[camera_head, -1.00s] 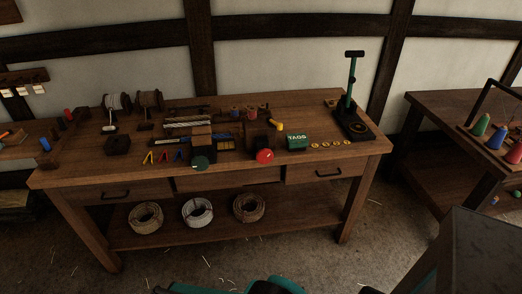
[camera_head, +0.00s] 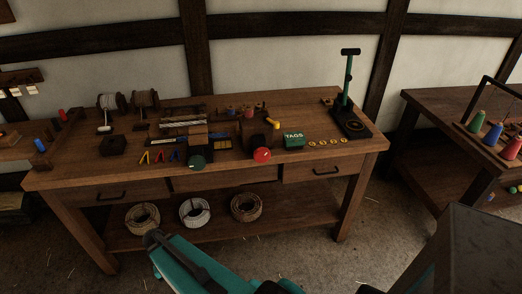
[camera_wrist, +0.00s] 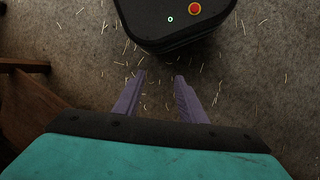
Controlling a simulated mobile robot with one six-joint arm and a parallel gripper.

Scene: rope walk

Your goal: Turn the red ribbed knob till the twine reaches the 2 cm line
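The red knob (camera_head: 262,155) is at the front edge of the wooden workbench (camera_head: 110,172), on the front of a dark wooden block (camera_head: 258,134). A green knob (camera_head: 197,162) is to its left on another block. The twine and the 2 cm line are too small to tell in the head view. In the wrist view my gripper (camera_wrist: 160,78) has its two purple fingers apart with only floor between them. It is empty and away from the knob. In the head view my teal arm shows at the bottom, below the bench front; the fingers are not visible there.
A green TAGS box (camera_head: 294,140) stands right of the red knob, with brass discs (camera_head: 325,142) beside it. A tall green-handled press (camera_head: 348,95) stands at the bench's right end. Rope coils (camera_head: 195,211) lie on the lower shelf. A second table (camera_head: 425,103) is at right.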

